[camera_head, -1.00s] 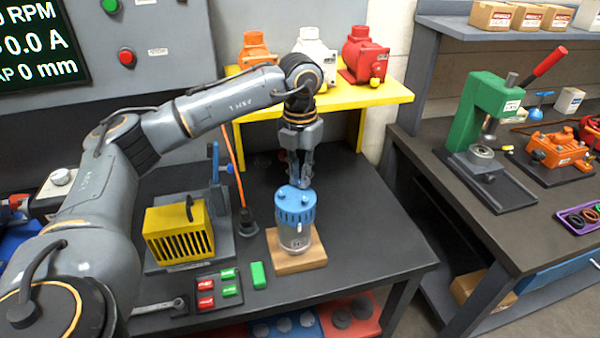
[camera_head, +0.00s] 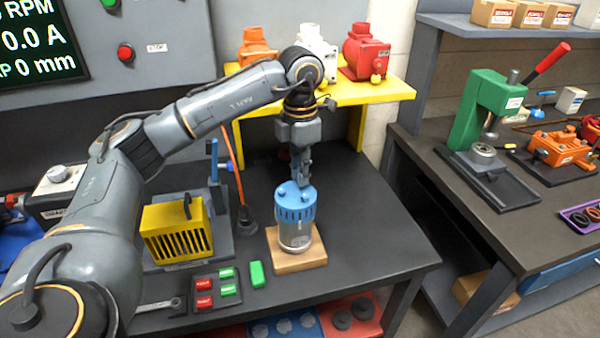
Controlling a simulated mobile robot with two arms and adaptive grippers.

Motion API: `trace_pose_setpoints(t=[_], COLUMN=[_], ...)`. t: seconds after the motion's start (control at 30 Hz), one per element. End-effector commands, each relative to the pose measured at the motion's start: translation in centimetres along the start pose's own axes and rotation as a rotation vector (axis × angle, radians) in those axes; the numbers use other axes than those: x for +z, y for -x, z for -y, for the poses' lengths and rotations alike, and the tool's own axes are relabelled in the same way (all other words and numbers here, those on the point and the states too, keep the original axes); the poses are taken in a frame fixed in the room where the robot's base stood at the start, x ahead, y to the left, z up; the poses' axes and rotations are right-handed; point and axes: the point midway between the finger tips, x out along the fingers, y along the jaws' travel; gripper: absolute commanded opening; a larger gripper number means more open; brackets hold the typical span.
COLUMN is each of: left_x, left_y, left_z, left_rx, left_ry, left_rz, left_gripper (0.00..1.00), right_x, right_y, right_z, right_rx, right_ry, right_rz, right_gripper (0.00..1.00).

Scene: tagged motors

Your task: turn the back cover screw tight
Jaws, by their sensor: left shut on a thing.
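The motor (camera_head: 296,236) stands upright on a wooden block (camera_head: 290,262) on the dark bench, with a silver body and a blue back cover (camera_head: 294,206) on top. Small blue screw knobs show on top of the cover. My left gripper (camera_head: 301,180) points straight down over the cover, its fingertips at a knob on the cover's right side. It is shut on that screw, which the fingers largely hide. My right gripper is not in view.
A yellow slotted fixture (camera_head: 178,232) stands left of the motor. Red and green tags (camera_head: 216,288) and a green block (camera_head: 257,274) lie in front. A yellow shelf (camera_head: 345,95) with several motors is behind. A green press (camera_head: 485,115) stands on the right bench.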

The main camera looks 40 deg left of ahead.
Motion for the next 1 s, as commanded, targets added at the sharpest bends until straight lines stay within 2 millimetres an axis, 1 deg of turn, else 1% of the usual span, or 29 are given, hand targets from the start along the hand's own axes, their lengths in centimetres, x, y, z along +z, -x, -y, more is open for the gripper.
trace_pose_setpoints(t=[0.33, 1.0], left_x=[0.0, 0.1], left_y=[0.1, 0.3], left_z=[-0.1, -0.1], left_rx=[0.003, 0.008], left_ry=[-0.327, -0.963], left_rz=[0.003, 0.006], left_gripper=[0.0, 0.0], right_x=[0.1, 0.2], right_y=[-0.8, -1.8], right_z=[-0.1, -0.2], right_rx=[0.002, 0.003], right_ry=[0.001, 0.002], right_rz=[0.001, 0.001], right_gripper=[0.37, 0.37])
